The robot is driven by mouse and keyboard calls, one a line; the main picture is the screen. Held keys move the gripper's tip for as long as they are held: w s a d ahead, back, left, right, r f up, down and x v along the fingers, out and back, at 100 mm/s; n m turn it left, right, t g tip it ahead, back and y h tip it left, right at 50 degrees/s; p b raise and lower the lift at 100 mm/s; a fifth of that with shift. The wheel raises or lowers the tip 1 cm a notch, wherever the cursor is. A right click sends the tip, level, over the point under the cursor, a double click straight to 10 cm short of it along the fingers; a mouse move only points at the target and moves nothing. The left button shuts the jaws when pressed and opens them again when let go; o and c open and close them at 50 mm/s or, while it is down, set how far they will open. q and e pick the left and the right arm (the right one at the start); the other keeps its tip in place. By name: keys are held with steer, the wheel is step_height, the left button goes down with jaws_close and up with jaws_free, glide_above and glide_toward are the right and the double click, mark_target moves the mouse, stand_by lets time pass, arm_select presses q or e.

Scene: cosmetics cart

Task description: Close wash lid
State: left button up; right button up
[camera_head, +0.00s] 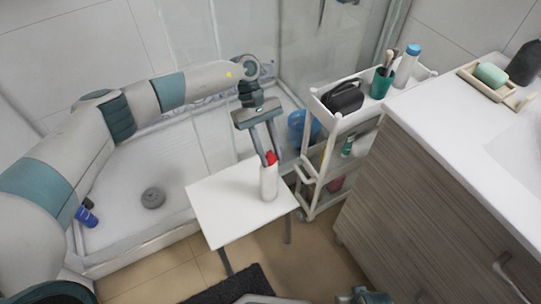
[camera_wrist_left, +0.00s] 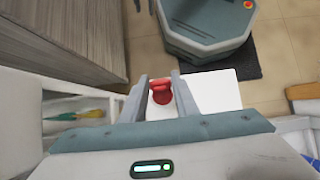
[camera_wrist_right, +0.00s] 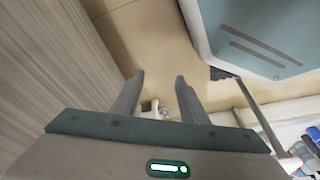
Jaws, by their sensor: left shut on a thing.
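A white wash bottle (camera_head: 269,183) with a red lid (camera_head: 271,158) stands upright on a small white table (camera_head: 232,205). My left gripper (camera_head: 268,160) comes down from above with its fingers on either side of the lid. In the left wrist view the red lid (camera_wrist_left: 162,97) shows between the fingers, with a narrower red part above a round one. Whether the lid is fully closed is hard to tell. My right gripper (camera_wrist_right: 159,78) is open and empty, pointing toward the floor, away from the bottle.
A white cart (camera_head: 322,150) with a black bag (camera_head: 343,98), a teal brush cup (camera_head: 381,82) and a bottle stands right of the table. A washbasin cabinet (camera_head: 430,190) fills the right. A shower tray (camera_head: 120,215) lies at left. A dark mat (camera_head: 232,287) lies in front.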

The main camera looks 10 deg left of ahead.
mark_target(272, 155)
steer(key=shift+r, duration=0.7)
arm_select(q)
steer(key=o, duration=1.1)
steer(key=shift+r, duration=0.1)
steer(key=shift+r, duration=0.5)
steer(key=r, duration=0.1)
steer(key=r+b, duration=0.1)
steer(key=r, duration=0.1)
steer(key=shift+s+d+r, duration=0.1)
steer(key=shift+s+d, duration=0.05)
steer(key=shift+d, duration=0.2)
steer(key=s+d+r, duration=0.1)
steer(key=d+r, duration=0.1)
steer(key=d, duration=0.1)
steer(key=s+d+r+b, duration=0.1)
steer(key=s+d+r, duration=0.1)
steer(key=d, duration=0.1)
steer(key=s+d+r, duration=0.1)
steer(key=d+r, duration=0.1)
steer(key=d, duration=0.2)
steer(key=shift+s+r, duration=0.3)
arm_select(e)
step_height(272, 155, up, 7)
steer(key=shift+s, duration=0.4)
